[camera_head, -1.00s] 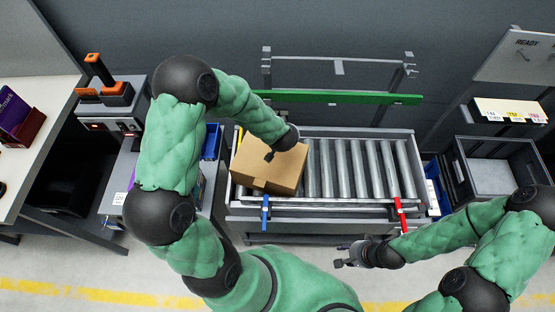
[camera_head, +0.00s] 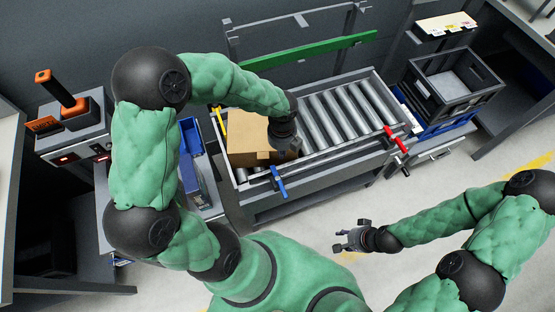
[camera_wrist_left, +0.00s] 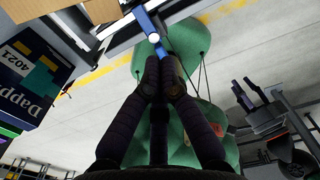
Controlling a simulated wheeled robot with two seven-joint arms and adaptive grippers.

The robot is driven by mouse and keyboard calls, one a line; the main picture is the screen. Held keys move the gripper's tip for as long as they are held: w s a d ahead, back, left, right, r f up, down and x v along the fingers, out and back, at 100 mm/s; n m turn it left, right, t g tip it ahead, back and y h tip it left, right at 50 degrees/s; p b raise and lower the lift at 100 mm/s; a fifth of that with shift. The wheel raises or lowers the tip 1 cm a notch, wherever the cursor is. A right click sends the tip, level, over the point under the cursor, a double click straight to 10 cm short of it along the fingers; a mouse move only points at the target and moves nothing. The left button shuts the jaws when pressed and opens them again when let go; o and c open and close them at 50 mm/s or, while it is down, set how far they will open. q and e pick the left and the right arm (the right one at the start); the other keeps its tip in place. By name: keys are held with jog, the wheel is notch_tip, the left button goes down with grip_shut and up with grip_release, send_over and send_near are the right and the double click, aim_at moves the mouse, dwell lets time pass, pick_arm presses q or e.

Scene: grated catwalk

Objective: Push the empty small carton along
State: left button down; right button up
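The small brown carton (camera_head: 247,132) sits on the left end of the roller conveyor (camera_head: 345,112). Its top looks closed, and its contents do not show. My left gripper (camera_head: 283,148) is at the carton's right side and hides part of it; I cannot tell whether they touch. In the left wrist view, its two dark fingers (camera_wrist_left: 161,76) are together with nothing between them. A corner of the carton (camera_wrist_left: 101,9) shows at the top of that view. My right gripper (camera_head: 343,240) is open and empty, in front of the conveyor and apart from it.
A blue lever (camera_head: 278,182) and a red lever (camera_head: 396,139) stand on the conveyor's front rail. A green bar (camera_head: 315,52) runs behind it. A dark crate (camera_head: 455,84) stands at right. The rollers right of the carton are clear.

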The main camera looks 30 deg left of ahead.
pick_arm(q)
notch_tip(320, 180, down, 11)
jog(key=b, duration=0.5)
jog(key=shift+r, duration=0.15)
jog(key=shift+w+a+r+b, duration=0.25)
jog(key=shift+w+a+b, duration=0.05)
jog(key=shift+w+a, duration=0.65)
jog(key=shift+w+a+r, duration=0.15)
jog(key=shift+w+a, duration=0.25)
jog(key=shift+a, duration=0.2)
